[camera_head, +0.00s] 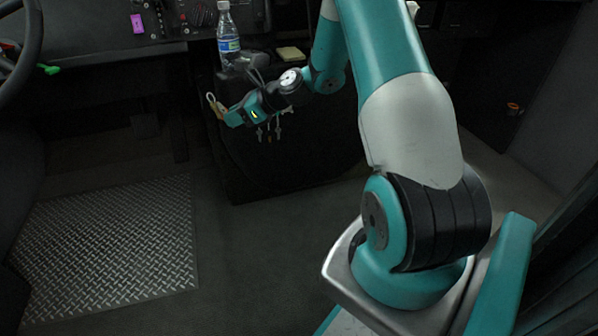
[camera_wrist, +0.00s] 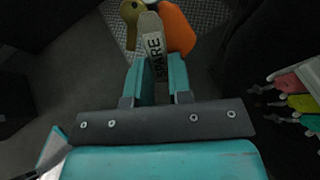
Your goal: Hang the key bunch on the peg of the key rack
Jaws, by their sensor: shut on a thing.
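The key bunch (camera_wrist: 152,48) is in the wrist view: a tan tag marked SPARE, a brass key and an orange fob. My gripper (camera_wrist: 157,68) is shut on the SPARE tag, with the brass key and orange fob beyond the fingertips. In the head view my gripper (camera_head: 231,118) points left and the bunch (camera_head: 214,104) shows small at its tip. Other keys with red, yellow and green tags (camera_wrist: 300,102) show at the right of the wrist view, apart from the held bunch. The key rack and its peg cannot be made out clearly.
A water bottle (camera_head: 228,32) stands on the dark console just behind my gripper. A yellow pad (camera_head: 291,54) lies to its right. The steering wheel (camera_head: 18,40) is at the far left. The floor with its metal tread plate (camera_head: 110,240) is clear.

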